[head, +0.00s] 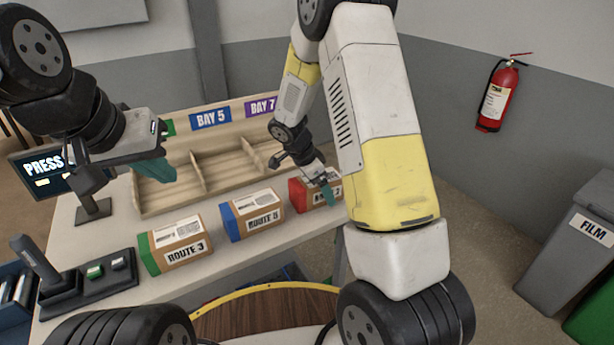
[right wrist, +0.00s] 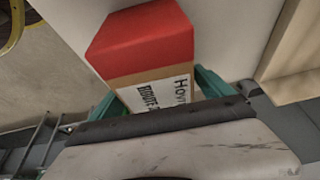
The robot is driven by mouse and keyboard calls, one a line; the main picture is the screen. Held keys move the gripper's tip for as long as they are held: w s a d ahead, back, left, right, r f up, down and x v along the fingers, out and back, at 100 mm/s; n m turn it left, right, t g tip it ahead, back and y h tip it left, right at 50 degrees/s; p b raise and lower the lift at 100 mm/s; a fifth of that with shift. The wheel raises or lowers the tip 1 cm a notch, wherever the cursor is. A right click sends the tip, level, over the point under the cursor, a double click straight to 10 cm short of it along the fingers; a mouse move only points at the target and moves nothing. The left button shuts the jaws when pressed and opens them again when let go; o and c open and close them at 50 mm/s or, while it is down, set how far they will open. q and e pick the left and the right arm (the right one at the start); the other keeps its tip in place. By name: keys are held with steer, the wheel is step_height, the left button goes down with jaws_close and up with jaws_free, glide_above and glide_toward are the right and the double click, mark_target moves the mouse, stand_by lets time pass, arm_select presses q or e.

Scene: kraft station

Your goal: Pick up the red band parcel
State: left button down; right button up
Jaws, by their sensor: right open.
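The red band parcel (head: 299,195) is a brown box with a red end and a white label, standing on the table, last in the row toward the right. In the right wrist view the parcel (right wrist: 145,45) lies between the two teal fingers of my right gripper (right wrist: 160,95). These fingers are apart, on either side of its labelled end; I cannot tell whether they touch it. In the head view my right gripper (head: 326,185) is at the parcel and hides part of it. My left gripper (head: 124,174) hangs above the table's left side, its fingers apart and empty.
The blue band parcel (head: 230,222) and green band parcel (head: 145,255) stand to the left in the same row. Behind is a wooden sorting rack (head: 197,172) with bays. A screen (head: 40,168) and a button panel (head: 108,279) are at left.

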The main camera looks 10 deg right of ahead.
steer(key=c, duration=1.9)
steer(key=shift+o, duration=0.2)
steer(key=shift+r, duration=0.1)
